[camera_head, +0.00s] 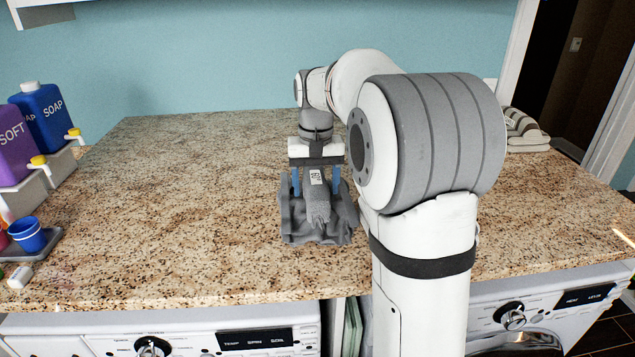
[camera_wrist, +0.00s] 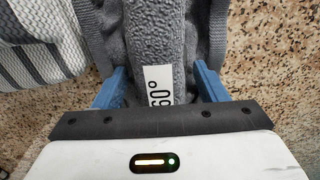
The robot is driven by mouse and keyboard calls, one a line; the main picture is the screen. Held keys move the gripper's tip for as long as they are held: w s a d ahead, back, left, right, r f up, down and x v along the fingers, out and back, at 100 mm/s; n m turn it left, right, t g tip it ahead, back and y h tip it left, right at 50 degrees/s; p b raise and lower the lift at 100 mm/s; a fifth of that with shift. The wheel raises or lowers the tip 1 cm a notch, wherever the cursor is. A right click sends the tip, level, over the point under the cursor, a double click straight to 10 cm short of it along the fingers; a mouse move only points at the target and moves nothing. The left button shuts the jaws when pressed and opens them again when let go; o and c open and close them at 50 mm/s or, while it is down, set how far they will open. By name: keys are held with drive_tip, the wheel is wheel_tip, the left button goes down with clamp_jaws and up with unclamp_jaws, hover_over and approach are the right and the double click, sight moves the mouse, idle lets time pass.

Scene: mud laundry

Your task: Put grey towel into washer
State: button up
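The grey towel (camera_head: 318,232) lies bunched on the granite counter near its front edge, with a raised fold and a white tag marked "60°". My gripper (camera_head: 316,183) points down over it, blue fingers well apart on either side of the fold. The wrist view shows the towel (camera_wrist: 155,35) between the fingers of my gripper (camera_wrist: 160,85), with slight gaps beside the fold. The washer (camera_head: 190,335), with a panel reading TEMP, SPIN and SOIL, stands under the counter at the lower left; its door is out of view.
A second machine (camera_head: 540,310) with a HEAT panel is at lower right. Soap (camera_head: 42,118) and softener (camera_head: 15,150) bottles and a blue cup (camera_head: 28,236) stand at left. Striped cloth (camera_head: 522,130) lies at back right. The counter's left middle is clear.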

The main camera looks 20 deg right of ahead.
drive_tip(key=shift+o, duration=0.4)
wheel_tip(320, 180, up, 12)
drive_tip(key=shift+r, duration=0.15)
